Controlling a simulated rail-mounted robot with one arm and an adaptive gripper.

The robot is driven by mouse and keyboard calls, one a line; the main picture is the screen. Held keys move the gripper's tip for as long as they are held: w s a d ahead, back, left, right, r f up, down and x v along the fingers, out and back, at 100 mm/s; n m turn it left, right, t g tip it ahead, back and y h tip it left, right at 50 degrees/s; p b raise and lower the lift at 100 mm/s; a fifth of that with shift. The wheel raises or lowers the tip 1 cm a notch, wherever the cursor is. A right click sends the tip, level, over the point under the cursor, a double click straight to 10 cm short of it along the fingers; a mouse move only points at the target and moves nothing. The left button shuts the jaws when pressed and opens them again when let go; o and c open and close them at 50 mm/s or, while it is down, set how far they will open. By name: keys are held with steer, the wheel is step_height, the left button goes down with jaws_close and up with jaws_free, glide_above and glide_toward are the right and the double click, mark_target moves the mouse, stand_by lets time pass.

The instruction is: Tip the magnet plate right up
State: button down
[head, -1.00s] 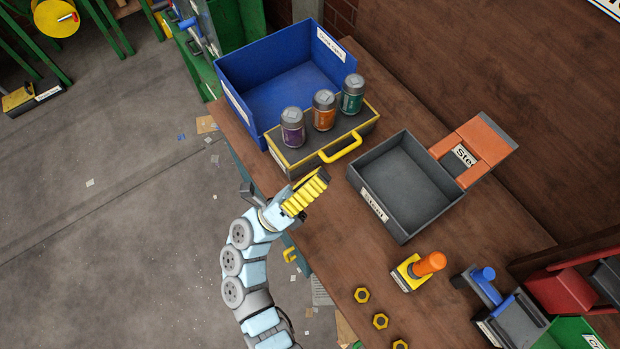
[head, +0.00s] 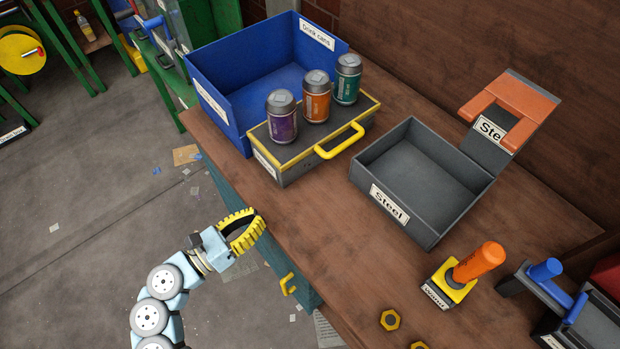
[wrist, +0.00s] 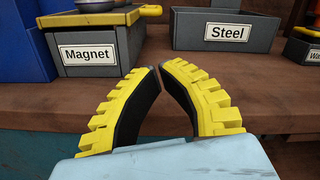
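The magnet plate (head: 262,133) is the dark top, edged in yellow, of a grey box with a yellow handle (head: 340,141). It lies flat. Purple (head: 282,118), orange (head: 316,100) and teal (head: 347,80) cans stand upright on it. In the wrist view the box front bears a "Magnet" label (wrist: 88,54), at the upper left. My gripper (head: 255,222) is off the bench's front edge, in front of the box and apart from it. In the wrist view its yellow fingers (wrist: 161,67) lean together, tips almost meeting, with nothing between them.
A blue drink cans bin (head: 224,110) stands behind the box. A grey steel bin (head: 428,228) stands to its right, with an orange-topped piece (head: 512,110) behind. Bare bench shows at front.

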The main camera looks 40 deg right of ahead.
steer(key=d+b, duration=0.1)
steer(key=d, duration=0.5)
steer(key=d+b, duration=0.1)
steer(key=d, duration=0.6)
steer(key=d+b, duration=0.1)
steer(key=d, duration=0.6)
steer(key=shift+r+b, duration=0.35)
steer(key=shift+b, duration=0.05)
steer(key=shift+r, duration=0.2)
steer(key=shift+r+p, duration=0.35)
steer(key=shift+p, duration=0.35)
steer(key=shift+r+n+p, duration=0.35)
steer(key=shift+n+p, duration=0.1)
steer(key=shift+n, duration=0.05)
